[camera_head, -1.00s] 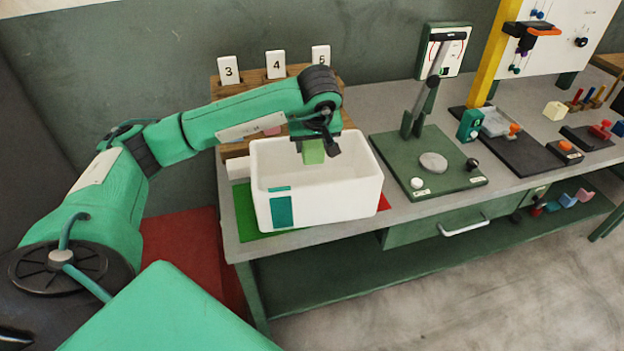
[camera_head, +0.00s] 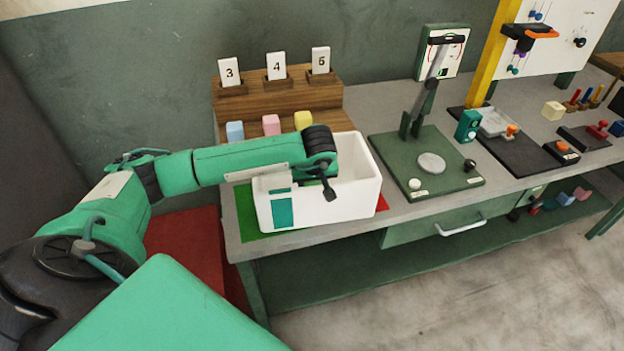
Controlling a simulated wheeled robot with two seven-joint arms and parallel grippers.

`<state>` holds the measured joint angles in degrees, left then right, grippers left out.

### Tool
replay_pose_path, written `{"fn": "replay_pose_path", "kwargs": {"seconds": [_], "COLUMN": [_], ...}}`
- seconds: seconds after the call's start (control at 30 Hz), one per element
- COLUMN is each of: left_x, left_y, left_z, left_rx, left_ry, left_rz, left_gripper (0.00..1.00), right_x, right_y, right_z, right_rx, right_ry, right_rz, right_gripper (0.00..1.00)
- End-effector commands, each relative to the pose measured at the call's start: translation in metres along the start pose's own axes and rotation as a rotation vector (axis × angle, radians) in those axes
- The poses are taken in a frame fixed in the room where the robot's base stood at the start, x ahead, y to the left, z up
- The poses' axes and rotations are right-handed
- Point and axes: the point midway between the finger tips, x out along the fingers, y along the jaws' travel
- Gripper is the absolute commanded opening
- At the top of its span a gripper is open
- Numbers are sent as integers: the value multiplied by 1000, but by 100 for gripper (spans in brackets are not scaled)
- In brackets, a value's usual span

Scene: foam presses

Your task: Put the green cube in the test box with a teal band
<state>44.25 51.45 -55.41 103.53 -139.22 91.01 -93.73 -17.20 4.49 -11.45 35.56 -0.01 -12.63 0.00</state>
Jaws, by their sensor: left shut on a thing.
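The white test box (camera_head: 345,205) with a teal band (camera_head: 283,208) on its front wall stands open-topped at the left end of the bench. My left arm reaches across the box from the left, and my left gripper (camera_head: 322,178) is down at the box's opening. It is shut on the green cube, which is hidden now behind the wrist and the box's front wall. I cannot see whether the cube touches the box floor. My right gripper is not in view.
Behind the box, a wooden rack (camera_head: 285,98) carries number cards 3, 4 and 5 and blue, pink and yellow blocks. A green press stand (camera_head: 440,150) is close to the right. Green and red mats lie under the box.

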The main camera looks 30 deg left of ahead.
Motion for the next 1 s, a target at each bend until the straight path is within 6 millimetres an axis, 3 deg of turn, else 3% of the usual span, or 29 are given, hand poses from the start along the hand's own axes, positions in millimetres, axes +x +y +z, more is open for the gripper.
{"fn": "replay_pose_path", "kwargs": {"seconds": [0.17, 0.2, 0.3, 0.7, 1.0], "left_x": [5, 3, 2, -5, -67], "left_y": [0, 0, 0, 1, 1], "left_z": [2, 1, 1, -1, 0], "left_rx": [0, 0, 0, 0, 1], "left_ry": [1, 0, 0, 1, 4], "left_rz": [0, 0, 0, 2, 5], "left_gripper": [23, 52, 66, 66, 66], "right_x": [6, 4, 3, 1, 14], "right_y": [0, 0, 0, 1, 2], "right_z": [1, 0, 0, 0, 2], "right_rx": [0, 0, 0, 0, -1], "right_ry": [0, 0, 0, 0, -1], "right_rz": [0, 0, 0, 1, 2], "right_gripper": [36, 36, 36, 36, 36]}}
